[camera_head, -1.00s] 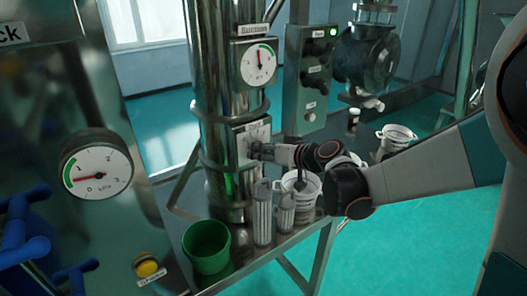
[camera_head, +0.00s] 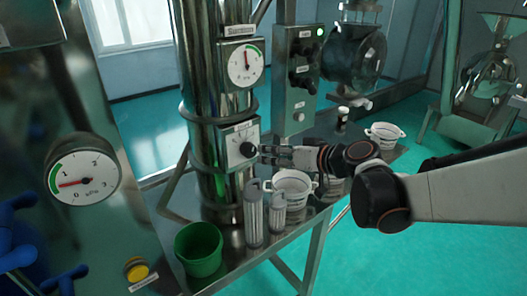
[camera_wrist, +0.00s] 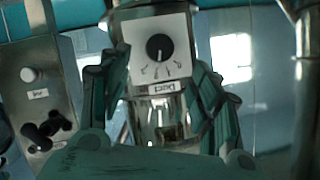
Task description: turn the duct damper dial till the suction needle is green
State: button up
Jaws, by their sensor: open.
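The duct damper dial (camera_head: 247,149) is a black knob on a white plate on the steel duct. My gripper (camera_head: 261,153) is just right of the dial with a small gap. Its fingers (camera_wrist: 153,88) are spread either side of the dial in the wrist view, with nothing between them. The suction gauge (camera_head: 245,64) is above on the duct; its needle points up near the green arc, too small to tell whether inside it.
A kPa gauge (camera_head: 83,169) is at left. A green cup (camera_head: 199,250), clear cylinders (camera_head: 254,216) and a white tub (camera_head: 291,188) stand on the steel table below my gripper. A switch box (camera_head: 298,80) is right of the duct.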

jog(key=shift+v, duration=1.15)
jog(key=s+d+f+m+g+h+b, duration=0.1)
jog(key=s+d+f+m+h+b, duration=0.1)
jog(key=s+d+f+h+b, duration=0.2)
jog(key=s+d+f+m+g+h+b, duration=0.1)
jog(key=s+d+f+h+b, duration=0.4)
jog(key=s+f+b, duration=0.5)
jog(key=s+d+f+m, duration=0.1)
jog(key=s+d+f, duration=0.1)
jog(key=s+f, duration=0.3)
jog(key=shift+s+d+g+b, duration=0.15)
jog(key=shift+s+g+b, duration=0.25)
jog(key=shift+s, duration=1.4)
jog(key=n+t+y+p, duration=0.4)
jog(key=n+y+p, duration=0.3)
jog(key=p, duration=1)
send_near(252, 153)
jog(key=b+x, duration=0.1)
jog(key=x, duration=0.9)
jog(key=shift+w+b, duration=0.1)
jog(key=shift+b, duration=0.2)
